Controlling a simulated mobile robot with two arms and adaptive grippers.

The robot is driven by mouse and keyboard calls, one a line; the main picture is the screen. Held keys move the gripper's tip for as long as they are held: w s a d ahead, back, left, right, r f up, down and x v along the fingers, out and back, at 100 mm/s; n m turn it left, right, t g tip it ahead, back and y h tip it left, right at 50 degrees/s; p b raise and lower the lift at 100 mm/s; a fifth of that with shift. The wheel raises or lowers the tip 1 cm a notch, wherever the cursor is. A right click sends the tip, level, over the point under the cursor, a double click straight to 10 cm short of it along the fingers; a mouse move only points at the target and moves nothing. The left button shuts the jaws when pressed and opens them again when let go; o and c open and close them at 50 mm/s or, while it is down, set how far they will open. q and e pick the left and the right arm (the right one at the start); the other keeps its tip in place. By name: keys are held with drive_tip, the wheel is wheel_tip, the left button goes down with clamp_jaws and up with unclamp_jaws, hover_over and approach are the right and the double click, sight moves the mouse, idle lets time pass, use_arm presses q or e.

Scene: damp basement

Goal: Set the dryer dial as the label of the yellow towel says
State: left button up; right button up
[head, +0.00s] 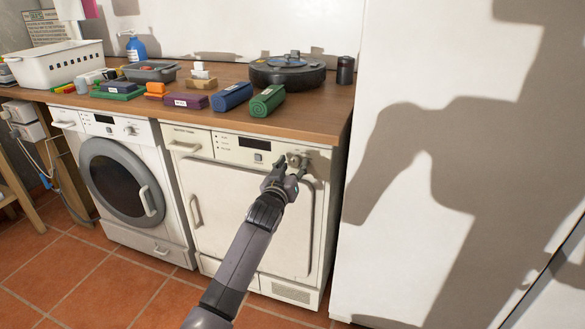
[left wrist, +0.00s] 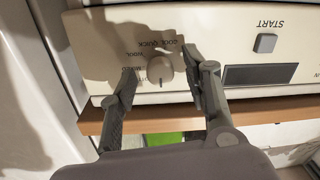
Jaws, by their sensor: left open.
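The dryer (head: 244,198) is the cream machine on the right under the counter. Its round dial (left wrist: 160,70) sits on the front panel, with printed words such as COOL, QUICK and WOOL beside it, upside down in the left wrist view. My left gripper (head: 291,165) is open in front of the panel, its fingers (left wrist: 158,88) on either side of the dial. Contact with the dial cannot be told, nor its exact setting. My right gripper is not in view.
The wooden counter (head: 310,117) carries a green roll (head: 267,100), a blue roll (head: 232,97), a purple folded cloth (head: 186,101), a white basket (head: 55,66) and a round black device (head: 288,72). A washing machine (head: 122,180) stands left of the dryer. A white wall panel (head: 400,90) is at the right.

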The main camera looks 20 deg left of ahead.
use_arm(q)
drive_tip(key=shift+c, duration=0.4)
clamp_jaws()
